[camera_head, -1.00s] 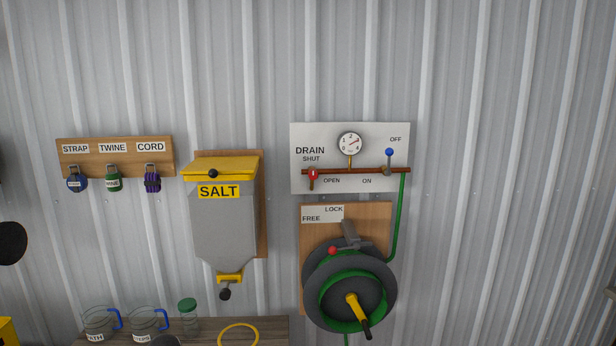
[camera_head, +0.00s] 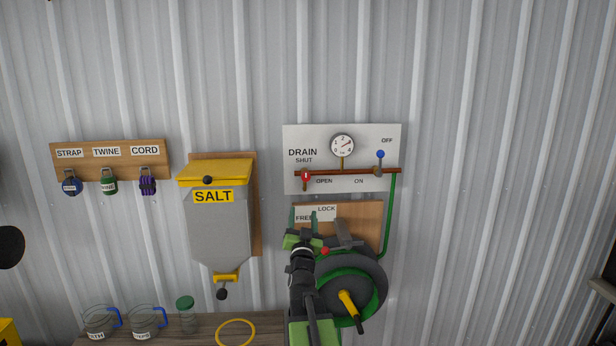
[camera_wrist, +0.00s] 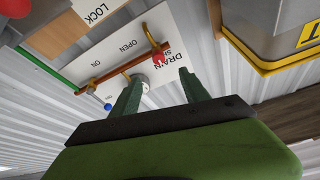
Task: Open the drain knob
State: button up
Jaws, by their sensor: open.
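The red drain knob (camera_head: 306,176) is on the left end of a brown pipe (camera_head: 345,172) on the white drain panel (camera_head: 294,134). It stands upright, near the SHUT label. In the wrist view the red knob (camera_wrist: 158,59) shows beyond and between the fingertips, apart from them. My gripper (camera_head: 302,217) is open and empty, below the knob in the head view, in front of the FREE/LOCK board. The green fingers (camera_wrist: 160,88) also show in the wrist view.
A blue-tipped lever (camera_head: 380,155) and a gauge (camera_head: 342,146) are on the same panel. The hose reel (camera_head: 368,290) with a yellow handle (camera_head: 348,301) is below. A yellow-lidded salt bin (camera_head: 218,225) hangs at the left. A wooden board (camera_head: 375,212) backs the reel.

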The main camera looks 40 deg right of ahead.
aim_at(307, 177)
jog(key=shift+h, duration=0.3)
jog(key=p+x, duration=0.3)
jog(key=x, duration=0.5)
jog(key=p+x, duration=0.3)
jog(key=x, duration=0.6)
jog(key=shift+s+d+r, duration=0.1)
jog(key=shift+d+r, duration=0.15)
jog(key=shift+d, duration=0.1)
grip_shut()
